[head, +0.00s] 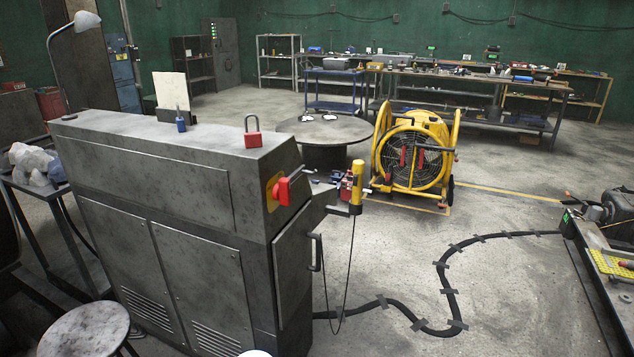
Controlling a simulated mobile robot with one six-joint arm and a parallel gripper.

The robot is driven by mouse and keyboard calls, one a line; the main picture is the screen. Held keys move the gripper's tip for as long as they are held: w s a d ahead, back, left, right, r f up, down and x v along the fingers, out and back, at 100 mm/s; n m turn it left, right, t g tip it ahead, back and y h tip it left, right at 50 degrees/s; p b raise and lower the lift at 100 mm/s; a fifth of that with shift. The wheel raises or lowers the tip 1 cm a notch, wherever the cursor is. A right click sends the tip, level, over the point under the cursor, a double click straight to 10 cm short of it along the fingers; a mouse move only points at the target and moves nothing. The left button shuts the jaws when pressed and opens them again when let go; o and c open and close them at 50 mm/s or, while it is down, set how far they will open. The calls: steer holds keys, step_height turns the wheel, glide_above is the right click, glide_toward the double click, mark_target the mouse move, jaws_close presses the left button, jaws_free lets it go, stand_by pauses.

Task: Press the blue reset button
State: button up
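I cannot make out a blue reset button for certain. A grey machine cabinet (100,240) fills the left and centre. Its end carries a red rotary switch (282,191) on a yellow plate. The cabinet's far side is hidden. My gripper is not in view.
A red padlock (252,138) and a blue-handled tool (180,122) are on the cabinet top. A round table (325,131) and a yellow fan (415,155) stand behind. A taped black cable (440,265) crosses the floor. A stool (86,330) is front left. Open floor (510,290) lies right.

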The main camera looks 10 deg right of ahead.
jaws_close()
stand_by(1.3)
